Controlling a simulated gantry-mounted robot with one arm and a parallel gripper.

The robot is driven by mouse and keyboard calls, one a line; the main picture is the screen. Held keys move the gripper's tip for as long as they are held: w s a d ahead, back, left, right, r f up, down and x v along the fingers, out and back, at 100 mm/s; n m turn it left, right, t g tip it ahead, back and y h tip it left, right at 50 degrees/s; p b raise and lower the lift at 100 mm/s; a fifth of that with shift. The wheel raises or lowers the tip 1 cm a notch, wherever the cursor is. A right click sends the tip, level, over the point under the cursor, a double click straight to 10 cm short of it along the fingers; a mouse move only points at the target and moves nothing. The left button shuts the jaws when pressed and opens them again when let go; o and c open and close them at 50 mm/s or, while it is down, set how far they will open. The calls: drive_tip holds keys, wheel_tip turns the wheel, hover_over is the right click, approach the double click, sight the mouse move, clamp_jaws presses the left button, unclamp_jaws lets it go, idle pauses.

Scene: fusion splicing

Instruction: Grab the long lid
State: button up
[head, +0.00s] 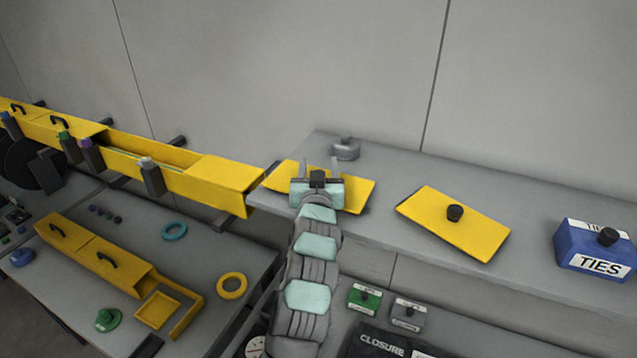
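Two flat yellow lids lie on the grey shelf. The left lid (356,194) is partly hidden behind my gripper, so its full length is hard to judge. The right lid (480,232) has a black knob in its middle and lies uncovered. I cannot tell for certain which of the two is the long one. My gripper (320,166) is over the left lid, its two grey fingers spread apart and pointing toward the back of the shelf. I see nothing held between them. Whether the fingers touch the lid is unclear.
A grey knobbed piece (345,148) stands behind the left lid. A blue TIES box (580,245) is at the shelf's right. A yellow raised channel (215,180) ends at the shelf's left. Green (364,300) and grey (408,314) boxes sit lower in front.

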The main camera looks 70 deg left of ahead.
clamp_jaws()
idle(0.3)
drive_tip(key=shift+r, duration=0.15)
idle(0.3)
